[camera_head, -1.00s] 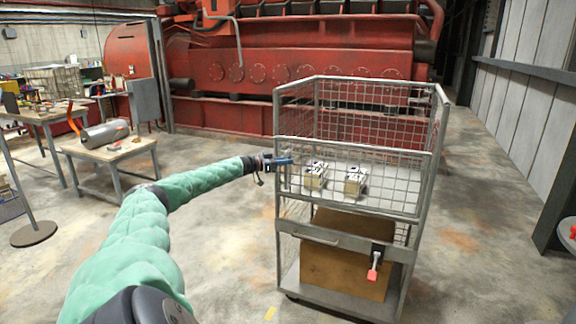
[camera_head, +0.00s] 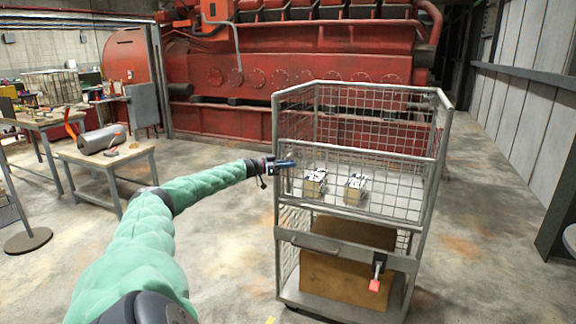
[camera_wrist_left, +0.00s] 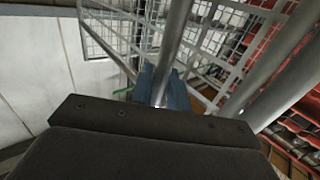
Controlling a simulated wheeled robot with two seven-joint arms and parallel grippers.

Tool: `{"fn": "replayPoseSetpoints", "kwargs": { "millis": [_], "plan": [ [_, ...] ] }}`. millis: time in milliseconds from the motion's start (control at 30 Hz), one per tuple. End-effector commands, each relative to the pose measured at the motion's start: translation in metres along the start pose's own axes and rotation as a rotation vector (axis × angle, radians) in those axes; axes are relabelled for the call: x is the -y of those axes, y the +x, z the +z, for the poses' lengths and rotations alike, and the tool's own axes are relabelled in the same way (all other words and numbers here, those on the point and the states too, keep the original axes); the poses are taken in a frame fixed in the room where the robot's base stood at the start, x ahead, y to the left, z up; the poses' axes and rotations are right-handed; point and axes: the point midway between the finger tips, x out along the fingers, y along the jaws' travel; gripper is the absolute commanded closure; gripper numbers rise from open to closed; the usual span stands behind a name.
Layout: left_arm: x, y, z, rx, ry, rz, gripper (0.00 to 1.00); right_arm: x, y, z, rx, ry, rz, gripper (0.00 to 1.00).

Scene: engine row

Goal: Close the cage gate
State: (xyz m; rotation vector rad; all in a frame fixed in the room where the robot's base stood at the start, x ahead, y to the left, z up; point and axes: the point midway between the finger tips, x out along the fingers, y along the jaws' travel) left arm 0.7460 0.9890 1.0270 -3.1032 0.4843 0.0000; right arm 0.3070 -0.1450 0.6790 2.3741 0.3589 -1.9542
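The wire cage cart (camera_head: 444,130) stands in the middle of the head view. Its near side has a mesh panel, seemingly the cage gate (camera_head: 400,190), with a grey frame. Below it are a bar with a handle (camera_head: 315,243) and a red-tipped latch (camera_head: 375,285). My left gripper (camera_head: 287,164) is at the panel's left end, by the left front post. In the left wrist view its blue fingers (camera_wrist_left: 162,92) lie on both sides of a grey bar, with no clear gap. Whether the gate is fully shut is unclear. My right gripper is out of view.
Two small whitish boxed parts (camera_head: 314,182) sit on the cart's shelf, with a brown box (camera_head: 340,272) below. A red engine (camera_head: 300,70) stands behind. A small table (camera_head: 110,156) with a grey cylinder is at left. The floor right of the cart is open.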

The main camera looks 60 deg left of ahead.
Motion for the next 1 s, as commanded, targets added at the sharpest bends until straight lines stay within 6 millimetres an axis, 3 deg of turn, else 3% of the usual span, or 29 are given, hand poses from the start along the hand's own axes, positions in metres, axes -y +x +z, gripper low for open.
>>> {"fn": "replayPoseSetpoints", "kwargs": {
  "millis": [67,467,1000],
  "plan": [
    [0.002,-0.001,-0.003,-0.002,0.001,-0.003,0.68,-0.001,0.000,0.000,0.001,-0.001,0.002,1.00],
    [0.001,-0.003,-0.001,-0.001,0.001,0.000,0.68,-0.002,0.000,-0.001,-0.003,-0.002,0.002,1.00],
    [0.002,-0.042,0.001,0.001,0.000,0.000,0.68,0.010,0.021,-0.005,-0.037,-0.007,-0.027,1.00]
  ]
}}
